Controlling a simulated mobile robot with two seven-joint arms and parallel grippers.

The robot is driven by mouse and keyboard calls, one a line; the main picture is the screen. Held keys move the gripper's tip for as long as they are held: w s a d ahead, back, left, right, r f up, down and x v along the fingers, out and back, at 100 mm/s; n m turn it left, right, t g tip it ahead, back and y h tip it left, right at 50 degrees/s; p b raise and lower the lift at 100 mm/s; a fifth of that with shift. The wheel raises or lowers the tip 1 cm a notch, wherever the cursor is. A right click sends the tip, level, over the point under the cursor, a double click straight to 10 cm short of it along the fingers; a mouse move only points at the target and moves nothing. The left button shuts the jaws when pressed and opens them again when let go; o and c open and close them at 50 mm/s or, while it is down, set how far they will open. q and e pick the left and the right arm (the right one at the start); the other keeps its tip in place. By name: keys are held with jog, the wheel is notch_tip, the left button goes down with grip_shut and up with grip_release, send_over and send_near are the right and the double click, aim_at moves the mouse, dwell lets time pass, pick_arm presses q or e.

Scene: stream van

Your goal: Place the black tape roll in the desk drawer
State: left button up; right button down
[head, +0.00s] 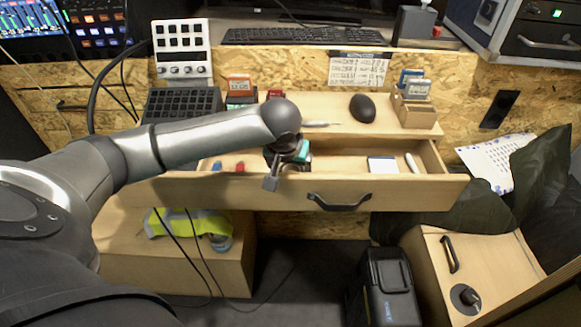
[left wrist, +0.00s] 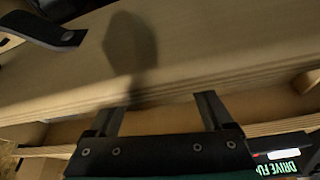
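The desk drawer (head: 395,195) is pulled open below the desk top, its black handle (head: 339,202) on the front panel. My left gripper (head: 271,182) reaches in from the left, pointing down at the drawer's front edge. In the left wrist view its two fingers (left wrist: 160,108) are spread apart with nothing between them, over the drawer front's top edge (left wrist: 170,95). Whether they touch it I cannot tell. My right gripper is not in view.
A black case (head: 385,285) stands on the floor below.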

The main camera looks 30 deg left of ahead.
pick_arm(q)
jog(key=shift+o, duration=0.8)
jog(key=shift+r, duration=0.1)
jog(key=shift+r, duration=0.2)
jog(key=shift+s+d+r+p, duration=0.1)
jog(key=shift+s+r+p, duration=0.25)
jog(key=shift+r, duration=0.3)
jog(key=p+v, duration=0.4)
jog(key=v, duration=0.6)
jog(key=shift+r, duration=0.15)
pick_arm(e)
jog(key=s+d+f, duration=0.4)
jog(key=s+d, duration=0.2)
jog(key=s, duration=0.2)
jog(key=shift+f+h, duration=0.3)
